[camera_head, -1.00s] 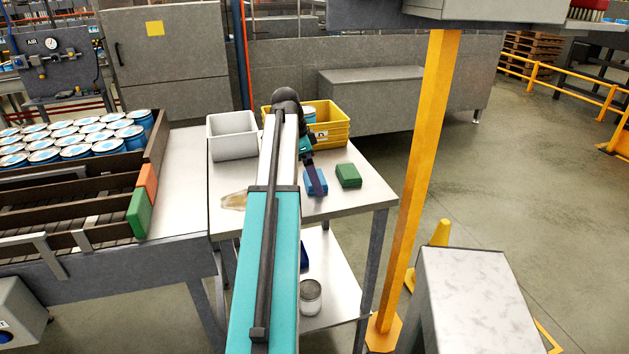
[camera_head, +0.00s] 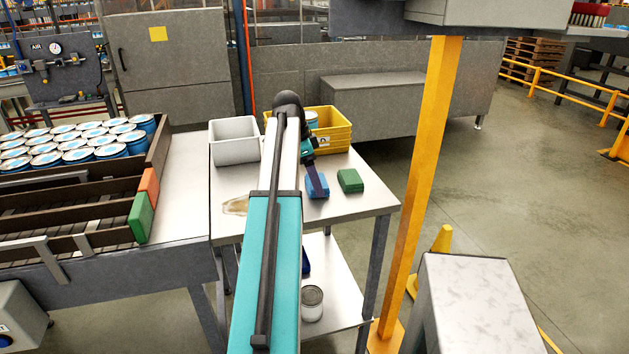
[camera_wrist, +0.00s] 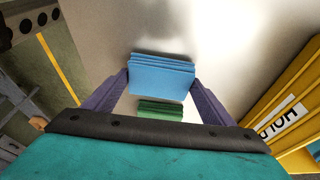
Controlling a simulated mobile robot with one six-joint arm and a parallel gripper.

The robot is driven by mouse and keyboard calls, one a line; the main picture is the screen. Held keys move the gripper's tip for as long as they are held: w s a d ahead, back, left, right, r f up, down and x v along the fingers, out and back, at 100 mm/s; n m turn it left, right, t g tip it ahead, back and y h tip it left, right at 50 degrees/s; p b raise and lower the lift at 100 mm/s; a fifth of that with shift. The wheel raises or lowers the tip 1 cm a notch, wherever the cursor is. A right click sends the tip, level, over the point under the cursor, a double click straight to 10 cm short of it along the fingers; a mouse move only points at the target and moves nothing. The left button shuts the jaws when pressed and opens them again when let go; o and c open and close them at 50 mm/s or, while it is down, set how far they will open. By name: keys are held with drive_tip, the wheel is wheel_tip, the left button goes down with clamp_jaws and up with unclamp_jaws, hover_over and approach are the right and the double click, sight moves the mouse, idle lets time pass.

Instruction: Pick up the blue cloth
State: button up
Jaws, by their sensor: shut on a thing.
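The blue cloth (camera_head: 317,188) is a folded stack at the front right part of the steel table (camera_head: 345,208). My gripper (camera_head: 316,183) reaches down to it from above. In the wrist view the blue cloth (camera_wrist: 162,80) sits between the two purple fingers of my gripper (camera_wrist: 161,77), which touch its two sides. The jaws are shut on it. I cannot tell whether its underside is clear of the tabletop. A folded green cloth (camera_head: 350,181) lies just to its right; it also shows in the wrist view (camera_wrist: 160,109).
A yellow crate (camera_head: 333,143) and a white bin (camera_head: 234,152) stand at the table's back. A brownish spill (camera_head: 236,206) lies at the left front. A can (camera_head: 312,303) stands on the lower shelf. A yellow post (camera_head: 421,200) rises right of the table.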

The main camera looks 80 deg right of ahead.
drive_tip(key=shift+r+b, duration=0.55)
drive_tip(key=shift+r, duration=0.8)
drive_tip(key=a+r+b, duration=0.1)
drive_tip(key=a+b, duration=0.2)
drive_tip(key=a, duration=1.3)
drive_tip(key=shift+w+r, duration=0.25)
drive_tip(key=shift+r, duration=0.1)
